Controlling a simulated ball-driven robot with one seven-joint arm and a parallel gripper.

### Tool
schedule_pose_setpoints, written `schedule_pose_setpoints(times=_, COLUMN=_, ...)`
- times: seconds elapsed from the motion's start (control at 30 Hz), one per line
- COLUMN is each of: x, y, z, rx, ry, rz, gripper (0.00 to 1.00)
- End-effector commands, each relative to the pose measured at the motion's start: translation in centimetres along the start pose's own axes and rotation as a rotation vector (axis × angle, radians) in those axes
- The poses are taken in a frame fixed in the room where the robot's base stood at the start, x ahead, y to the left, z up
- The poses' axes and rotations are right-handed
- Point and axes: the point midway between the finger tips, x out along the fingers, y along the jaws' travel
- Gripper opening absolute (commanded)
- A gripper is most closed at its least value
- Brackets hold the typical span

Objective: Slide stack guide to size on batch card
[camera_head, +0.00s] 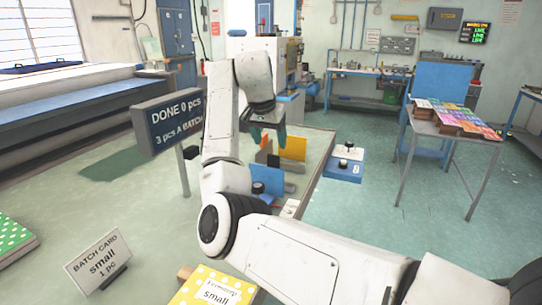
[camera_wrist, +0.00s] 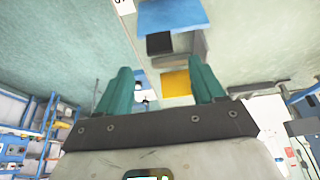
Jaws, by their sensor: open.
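The batch card (camera_head: 98,262) stands at the lower left of the head view and reads "small, 1 pc". A guide assembly on the bench has an upright yellow plate (camera_head: 293,147) and a blue plate (camera_head: 268,179) with a dark part in front of it; I cannot tell which piece is the stack guide. My gripper (camera_head: 268,135) has teal fingers and hangs above the assembly, partly hidden by my arm. In the wrist view my gripper (camera_wrist: 161,88) is open and empty. The yellow plate (camera_wrist: 176,84), a black block (camera_wrist: 159,43) and the blue plate (camera_wrist: 172,15) lie beyond its fingertips.
A sign (camera_head: 178,122) reads "DONE 0 pcs, 3 pcs A BATCH". A yellow dotted stack labelled "small" (camera_head: 212,288) lies at the bottom, a green dotted one (camera_head: 12,238) at left. A side table (camera_head: 447,131) holds coloured pieces.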

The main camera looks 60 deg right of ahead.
Motion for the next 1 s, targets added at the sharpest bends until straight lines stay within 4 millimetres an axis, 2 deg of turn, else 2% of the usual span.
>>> schedule_pose_setpoints(times=0.2, x=4.1, y=0.0, z=0.0, rx=-0.001, ry=-0.002, rz=0.002, gripper=0.68)
schedule_pose_setpoints(times=0.43, x=7.1, y=0.0, z=0.0, rx=-0.001, ry=-0.001, rz=0.001, gripper=0.68)
schedule_pose_setpoints(times=0.6, x=7.9, y=0.0, z=0.0, rx=0.0, ry=0.001, rz=-0.001, gripper=0.68)
schedule_pose_setpoints(times=0.87, x=8.0, y=0.0, z=0.0, rx=0.0, ry=0.001, rz=-0.001, gripper=0.68)
schedule_pose_setpoints(times=1.0, x=8.0, y=0.0, z=0.0, rx=0.0, ry=0.001, rz=-0.001, gripper=0.55)
